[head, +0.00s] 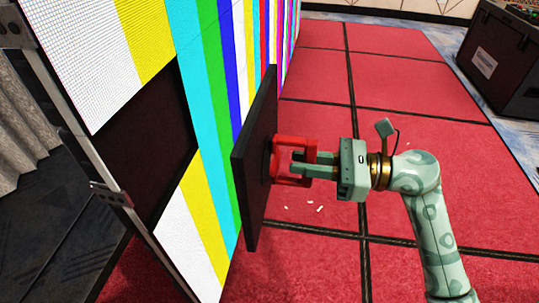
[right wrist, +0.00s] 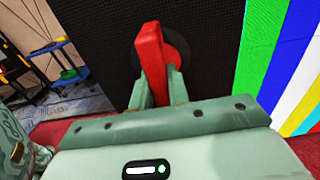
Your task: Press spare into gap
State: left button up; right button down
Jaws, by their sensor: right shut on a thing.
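The spare (head: 258,160) is a thin black square panel with a red handle (head: 296,160) on its back. My right gripper (head: 298,163) is shut on the red handle and holds the panel upright in front of the video wall. The right wrist view shows the green fingers around the handle (right wrist: 150,65) and the panel's dark back (right wrist: 105,50). The gap (head: 150,140) is a dark square opening in the lit wall, left of the panel. The panel is apart from the gap. The left gripper is not in view.
The video wall (head: 215,90) shows bright colour bars and has a metal frame (head: 85,165) at its left edge. A black case (head: 500,65) stands at the upper right. Small white scraps (head: 312,205) lie on the red floor (head: 400,90), which is mostly clear.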

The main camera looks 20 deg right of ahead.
aim_at(272, 158)
jog(key=shift+x, duration=4.35)
jog(key=shift+a+r, duration=0.1)
jog(key=shift+r, duration=0.05)
jog(key=x, duration=0.6)
jog(key=shift+p, duration=0.4)
jog(key=shift+w+a, duration=0.1)
jog(key=shift+p+x, duration=0.45)
jog(key=shift+x, duration=1.25)
dwell(0.7)
